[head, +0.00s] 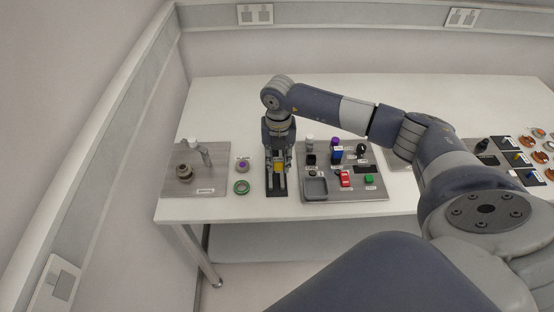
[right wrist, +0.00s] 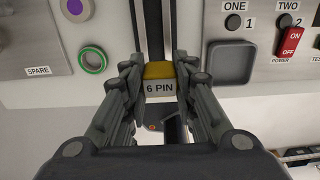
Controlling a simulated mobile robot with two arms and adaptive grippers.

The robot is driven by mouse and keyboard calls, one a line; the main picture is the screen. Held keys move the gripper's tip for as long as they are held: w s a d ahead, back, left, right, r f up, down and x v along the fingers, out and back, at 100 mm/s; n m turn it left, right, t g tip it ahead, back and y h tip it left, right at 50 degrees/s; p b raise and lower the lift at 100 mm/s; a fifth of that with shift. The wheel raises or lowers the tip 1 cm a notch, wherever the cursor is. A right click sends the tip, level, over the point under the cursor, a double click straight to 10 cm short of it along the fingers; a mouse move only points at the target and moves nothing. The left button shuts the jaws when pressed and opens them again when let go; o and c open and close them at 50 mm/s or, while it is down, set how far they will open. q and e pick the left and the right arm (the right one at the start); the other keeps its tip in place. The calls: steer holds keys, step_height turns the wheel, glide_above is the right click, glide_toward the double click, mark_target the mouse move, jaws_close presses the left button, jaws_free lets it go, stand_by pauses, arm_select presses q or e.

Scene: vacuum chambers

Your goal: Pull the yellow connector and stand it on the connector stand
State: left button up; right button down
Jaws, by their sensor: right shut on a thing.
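The yellow connector (right wrist: 160,71), with a white "6 PIN" label, is between the fingers of my right gripper (right wrist: 160,76) in the right wrist view. The fingers are shut on its two sides. In the head view the connector (head: 278,167) shows as a small yellow block in my right gripper (head: 277,184), which points down over a narrow black plate (head: 276,194). I cannot tell whether the connector touches that plate, or which thing is the connector stand. My left gripper is not in view.
A grey panel with a "SPARE" label (head: 204,190) and a pipe fitting lies to the left. A green ring (head: 241,187) and a purple-topped piece (head: 242,165) sit between. A panel with a red switch (head: 345,179) and a square tray (head: 314,188) is close on the right.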

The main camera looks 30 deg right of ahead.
steer(key=shift+a, duration=0.15)
steer(key=shift+a+f+b, duration=0.25)
steer(key=shift+f+b, duration=0.75)
step_height(320, 180, down, 3)
steer(key=b, duration=0.2)
steer(key=shift+f+b, duration=0.2)
steer(key=shift+b, duration=0.1)
steer(key=shift+f+b, duration=0.35)
steer(key=shift+f, duration=0.15)
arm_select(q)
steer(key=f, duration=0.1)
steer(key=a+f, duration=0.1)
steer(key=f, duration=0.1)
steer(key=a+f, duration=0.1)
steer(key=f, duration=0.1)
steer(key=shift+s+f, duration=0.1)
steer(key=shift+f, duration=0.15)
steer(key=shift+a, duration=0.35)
arm_select(e)
steer(key=c, duration=1.2)
jaws_free()
